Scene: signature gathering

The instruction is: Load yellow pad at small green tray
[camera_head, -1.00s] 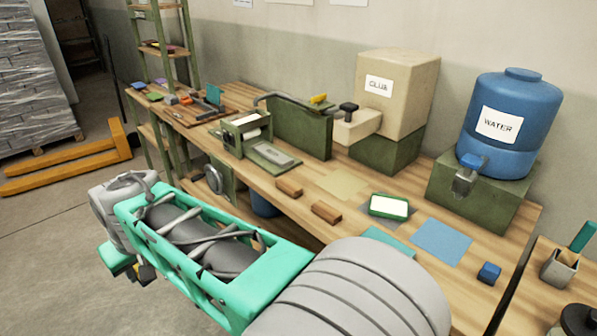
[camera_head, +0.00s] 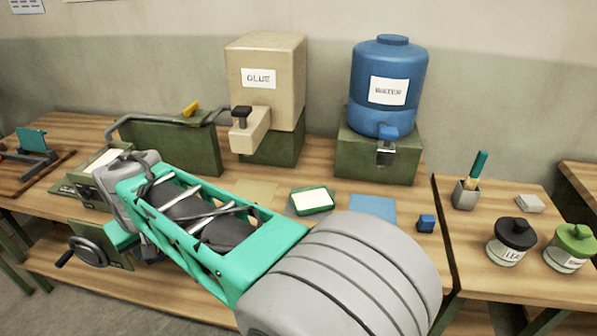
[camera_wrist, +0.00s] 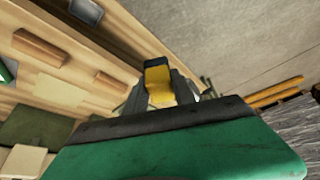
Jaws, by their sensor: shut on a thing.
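My gripper (camera_wrist: 157,92) is shut on a yellow pad (camera_wrist: 158,72), which shows between the dark fingers in the wrist view. In the head view the fingers and the pad are hidden behind my arm. A small green tray (camera_head: 330,205) with a white inside lies on the wooden table, in front of the glue and water dispensers. My gripper is well to the left of the tray, near the table's front edge.
A glue dispenser (camera_head: 285,80) and a blue water barrel (camera_head: 388,60) stand at the back. A blue sheet (camera_head: 373,207), a tan sheet (camera_head: 255,192) and a blue block (camera_head: 426,223) lie near the tray. Two lidded jars (camera_head: 508,250) (camera_head: 570,257) stand on the right table.

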